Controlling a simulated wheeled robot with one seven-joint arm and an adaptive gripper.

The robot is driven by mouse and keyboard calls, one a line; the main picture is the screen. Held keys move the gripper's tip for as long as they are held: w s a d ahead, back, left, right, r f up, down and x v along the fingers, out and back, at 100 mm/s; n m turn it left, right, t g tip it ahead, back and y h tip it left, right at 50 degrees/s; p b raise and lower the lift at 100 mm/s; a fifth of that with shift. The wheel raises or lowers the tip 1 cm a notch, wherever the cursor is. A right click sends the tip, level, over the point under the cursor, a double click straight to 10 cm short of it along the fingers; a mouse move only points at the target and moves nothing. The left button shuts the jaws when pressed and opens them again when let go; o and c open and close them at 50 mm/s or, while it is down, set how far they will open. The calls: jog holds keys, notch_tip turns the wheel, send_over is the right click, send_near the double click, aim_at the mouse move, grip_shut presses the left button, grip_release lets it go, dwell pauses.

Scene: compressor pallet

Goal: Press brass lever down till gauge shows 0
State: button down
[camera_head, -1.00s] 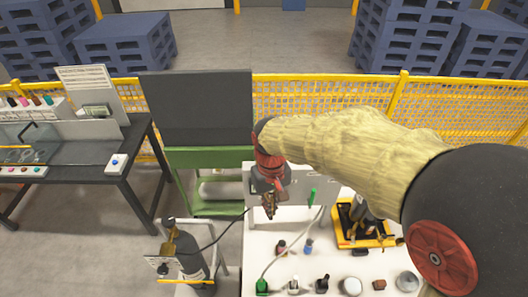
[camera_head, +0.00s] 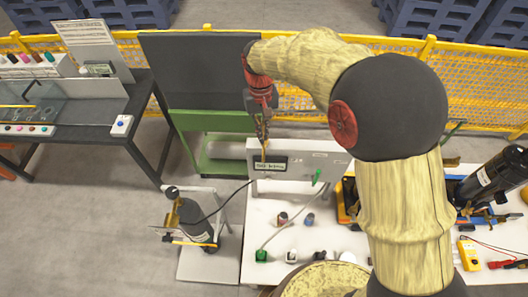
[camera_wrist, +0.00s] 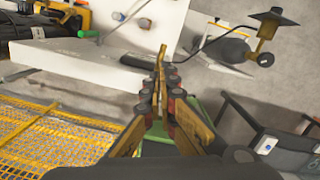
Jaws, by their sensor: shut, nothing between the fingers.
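The brass lever (camera_head: 264,153) stands at the left part of a white panel, just below my fingertips in the head view. In the wrist view the lever (camera_wrist: 163,51) shows as a thin upright bar just beyond the fingertips. My gripper (camera_head: 262,127) is shut and empty, pointing down over the panel; it also shows in the wrist view (camera_wrist: 160,72). I cannot tell whether the fingertips touch the lever. The gauge (camera_head: 271,166) is a small display on the panel beside the lever's lower end. It seems to read about 50 kPa, and the lever partly covers it.
A green handle (camera_head: 316,176) sits on the panel to the right. A black gas cylinder (camera_head: 195,222) stands on a cart at the left, with a black hose running toward the panel. Small fittings stand on the white table (camera_head: 262,210). A yellow mesh fence (camera_head: 300,88) runs behind.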

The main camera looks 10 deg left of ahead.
aim_at(263, 153)
jog(key=shift+f, duration=0.15)
jog(key=shift+s+d+f+b, duration=0.1)
jog(key=shift+s+f+b, duration=0.1)
jog(key=shift+f+b, duration=1.15)
jog(key=shift+s+d+f+b, duration=0.15)
jog(key=shift+f+b, duration=0.5)
jog(key=shift+f, duration=1.35)
jog(key=shift+a, duration=0.1)
jog(key=shift+f, duration=0.1)
